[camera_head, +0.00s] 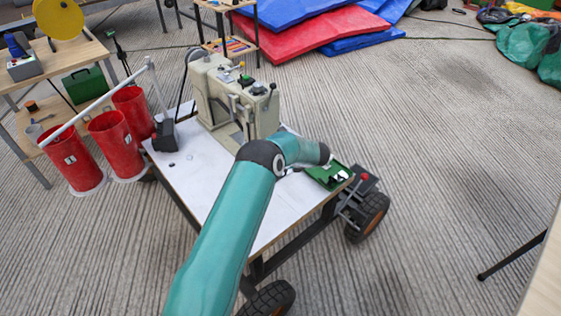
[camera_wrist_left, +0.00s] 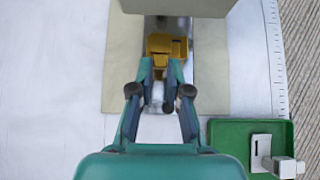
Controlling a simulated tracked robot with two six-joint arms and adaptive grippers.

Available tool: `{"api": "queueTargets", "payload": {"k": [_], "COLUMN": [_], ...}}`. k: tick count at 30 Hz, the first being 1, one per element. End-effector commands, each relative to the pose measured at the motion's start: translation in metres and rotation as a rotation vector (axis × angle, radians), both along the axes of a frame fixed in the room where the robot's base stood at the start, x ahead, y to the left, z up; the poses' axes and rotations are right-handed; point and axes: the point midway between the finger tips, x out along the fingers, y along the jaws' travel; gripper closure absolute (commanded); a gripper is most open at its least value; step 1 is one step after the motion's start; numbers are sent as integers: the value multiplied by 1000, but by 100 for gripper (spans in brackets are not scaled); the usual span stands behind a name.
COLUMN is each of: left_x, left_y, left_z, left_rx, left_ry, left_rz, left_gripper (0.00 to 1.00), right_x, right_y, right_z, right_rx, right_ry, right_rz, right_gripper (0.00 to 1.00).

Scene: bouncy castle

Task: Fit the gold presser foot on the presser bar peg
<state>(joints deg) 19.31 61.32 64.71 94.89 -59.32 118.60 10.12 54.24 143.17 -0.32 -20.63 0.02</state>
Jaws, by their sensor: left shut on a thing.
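The gold presser foot (camera_wrist_left: 160,45) is between the fingertips of my left gripper (camera_wrist_left: 161,72) in the left wrist view. The fingers are shut on it. It is just in front of the sewing machine's head (camera_wrist_left: 180,6), over a metal strip on the beige bed (camera_wrist_left: 215,85). In the head view the beige sewing machine (camera_head: 235,95) stands on the white cart table. My left arm hides the gripper and foot there. The presser bar peg cannot be made out. My right gripper is not in view.
A green tray (camera_wrist_left: 222,130) holding a white slotted plate (camera_wrist_left: 261,148) and a metal block sits right of the bed; the tray also shows in the head view (camera_head: 318,176). A black block (camera_head: 166,135) stands at the table's left. The table's front is clear.

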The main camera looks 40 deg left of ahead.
Motion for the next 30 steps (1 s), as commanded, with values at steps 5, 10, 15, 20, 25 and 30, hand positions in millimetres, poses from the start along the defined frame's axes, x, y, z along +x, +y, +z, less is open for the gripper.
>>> {"api": "queueTargets", "payload": {"k": [5, 10, 15, 20, 25, 30], "left_x": [0, 0, 0, 0, 0, 0], "left_y": [1, 1, 1, 1, 1, 1], "left_z": [1, 2, 2, 1, 1, 1], "left_rx": [1, 1, 1, 1, 1, 1], "left_ry": [-1, -1, 0, -1, -1, -1], "left_rz": [1, 1, 0, 0, 0, -1], "left_gripper": [100, 100, 100, 100, 100, 100], "right_x": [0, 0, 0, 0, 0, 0], "right_y": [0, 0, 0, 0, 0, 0], "right_z": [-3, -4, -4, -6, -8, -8], "right_rx": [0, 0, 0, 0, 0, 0], "right_ry": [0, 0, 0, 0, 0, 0], "right_rz": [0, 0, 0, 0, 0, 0], "right_gripper": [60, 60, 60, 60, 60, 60]}}
